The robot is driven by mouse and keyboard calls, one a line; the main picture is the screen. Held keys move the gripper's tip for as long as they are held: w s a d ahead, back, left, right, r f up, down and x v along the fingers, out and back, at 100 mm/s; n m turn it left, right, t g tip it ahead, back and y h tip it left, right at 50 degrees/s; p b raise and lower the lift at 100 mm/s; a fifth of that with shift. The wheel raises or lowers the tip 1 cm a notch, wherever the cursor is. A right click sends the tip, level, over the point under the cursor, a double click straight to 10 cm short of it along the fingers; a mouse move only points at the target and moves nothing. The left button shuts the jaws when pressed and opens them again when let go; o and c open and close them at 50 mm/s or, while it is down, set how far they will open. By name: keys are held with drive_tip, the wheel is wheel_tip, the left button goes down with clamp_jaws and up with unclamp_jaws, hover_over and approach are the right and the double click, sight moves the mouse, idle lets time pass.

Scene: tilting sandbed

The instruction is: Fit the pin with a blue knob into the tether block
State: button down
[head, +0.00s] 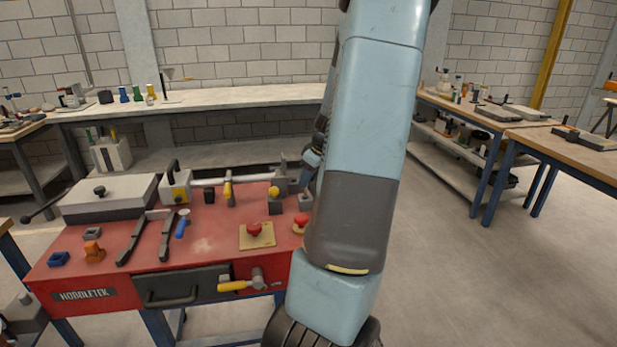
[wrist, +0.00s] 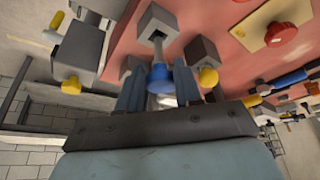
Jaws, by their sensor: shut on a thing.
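My gripper (wrist: 159,73) is shut on the blue knob (wrist: 160,79) of the pin, seen in the wrist view. The pin's grey shaft (wrist: 158,50) points away from the fingers toward a square grey block (wrist: 157,22) with a dark opening. The shaft's tip meets or overlaps this opening; I cannot tell whether it is inside. Another grey block (wrist: 203,52) with a yellow knob (wrist: 208,77) stands just to the right. In the head view, my arm hides most of the gripper, and the blue knob cannot be made out; a grey block (head: 305,202) shows beside the arm.
The red bench top (head: 205,245) carries a red knob on a yellow plate (head: 265,241), a blue-handled tool (head: 182,226), dark rails (head: 133,240) and a lidded grey box (head: 110,195). A grey housing (wrist: 82,48) is left of the fingers. Open floor lies right.

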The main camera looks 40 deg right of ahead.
drive_tip(key=shift+f, duration=2)
idle(0.4)
drive_tip(key=c, duration=0.7)
unclamp_jaws()
drive_tip(key=shift+o, duration=0.4)
drive_tip(key=o, duration=0.4)
drive_tip(key=shift+o, duration=0.2)
drive_tip(key=shift+r, duration=3.95)
